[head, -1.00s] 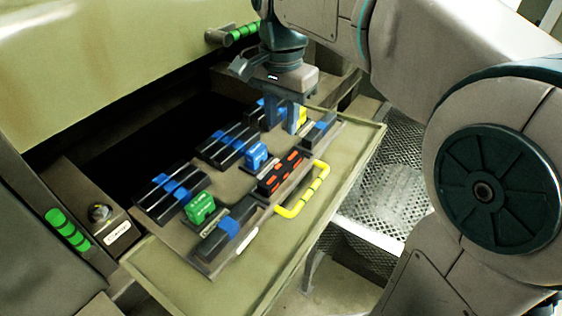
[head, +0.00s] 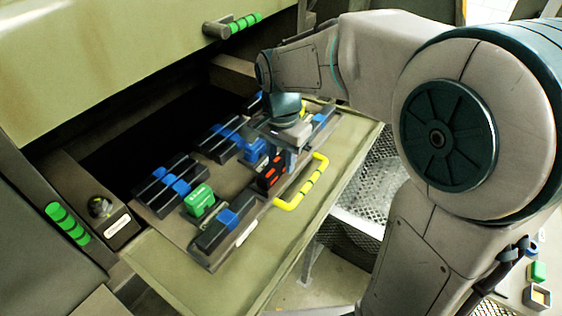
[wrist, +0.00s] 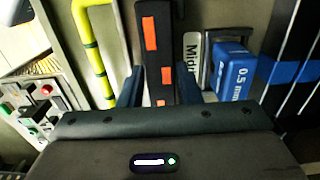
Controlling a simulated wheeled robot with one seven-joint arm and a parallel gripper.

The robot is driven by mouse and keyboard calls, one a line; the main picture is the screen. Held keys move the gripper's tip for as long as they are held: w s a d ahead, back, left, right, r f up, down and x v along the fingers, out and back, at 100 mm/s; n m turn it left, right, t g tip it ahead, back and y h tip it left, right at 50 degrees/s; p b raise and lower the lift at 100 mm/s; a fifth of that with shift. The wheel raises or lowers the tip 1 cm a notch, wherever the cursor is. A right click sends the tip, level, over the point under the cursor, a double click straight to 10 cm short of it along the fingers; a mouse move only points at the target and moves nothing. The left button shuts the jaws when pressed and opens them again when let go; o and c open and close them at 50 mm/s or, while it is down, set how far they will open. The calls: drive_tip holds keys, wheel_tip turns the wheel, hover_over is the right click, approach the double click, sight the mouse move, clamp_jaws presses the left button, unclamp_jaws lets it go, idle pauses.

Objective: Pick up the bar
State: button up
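A black bar with orange-red marks (head: 268,181) lies in the tray (head: 190,244), beside the yellow handle. In the wrist view the bar (wrist: 164,40) runs away from me between my two fingers. My gripper (head: 279,158) is over the far part of this bar and partly hides it. In the wrist view my gripper (wrist: 160,88) is open, one dark blue finger on each side of the bar, with gaps visible. I cannot tell how far down the fingers reach. Other black bars with blue marks (head: 172,186) lie in the tray.
A blue box (wrist: 233,70) marked 0.5 mm stands right of the bar. A green box (head: 200,199) is at the tray's near left. The yellow handle (head: 304,186) rises along the right side. A control panel (wrist: 38,100) shows at lower left.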

clamp_jaws()
